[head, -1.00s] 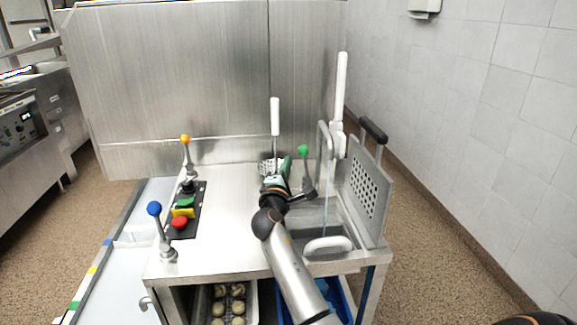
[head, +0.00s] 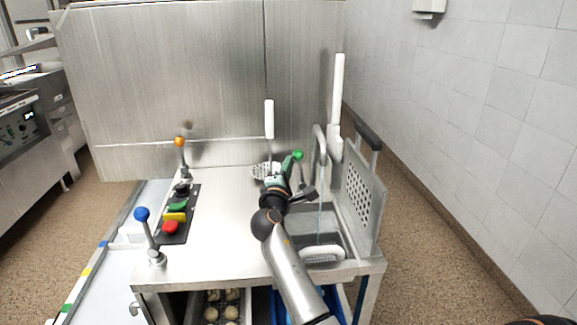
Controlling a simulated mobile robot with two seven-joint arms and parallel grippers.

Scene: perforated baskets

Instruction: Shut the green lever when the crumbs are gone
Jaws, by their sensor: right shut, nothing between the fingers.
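The green lever (head: 298,155) stands upright at the back of the sink, its green knob on top. My right gripper (head: 288,164) is shut and empty, with its tips right beside the knob on its left. I cannot tell whether they touch. Water runs in a thin stream from the grey tap (head: 319,132) into the sink (head: 332,226). Crumbs are too small to make out, and my arm hides part of the sink. My left gripper is not in view.
A perforated basket (head: 262,172) with a white handle stands behind my gripper. A perforated panel (head: 363,200) stands right of the sink. The orange lever (head: 180,142), blue lever (head: 141,214) and button panel (head: 178,214) are at left. The middle counter (head: 222,225) is clear.

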